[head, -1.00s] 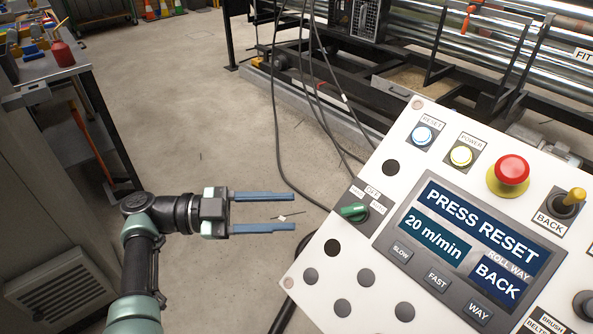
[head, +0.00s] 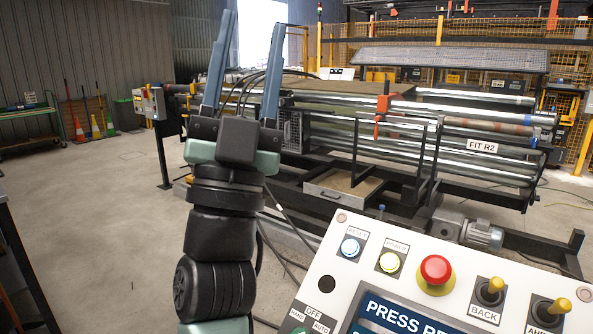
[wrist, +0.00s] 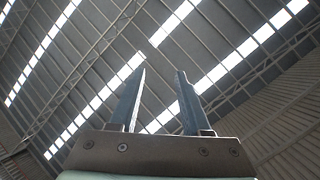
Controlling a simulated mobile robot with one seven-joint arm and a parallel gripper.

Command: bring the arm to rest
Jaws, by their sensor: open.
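My gripper (head: 250,65) points upward in the head view, left of the middle, with its two blue-grey fingers spread apart and nothing between them. My arm stands upright below it, in front of the roller machine. In the wrist view the gripper (wrist: 160,100) is open and empty against the roof. The white control panel (head: 326,245) is at the lower right, below and to the right of my gripper, apart from it.
The roller machine (head: 480,172) with steel tubes fills the middle and right behind the panel. An orange clamp (head: 380,115) sits on its tubes. Traffic cones (head: 95,127) stand at the far left wall. The concrete floor (head: 110,220) on the left is open.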

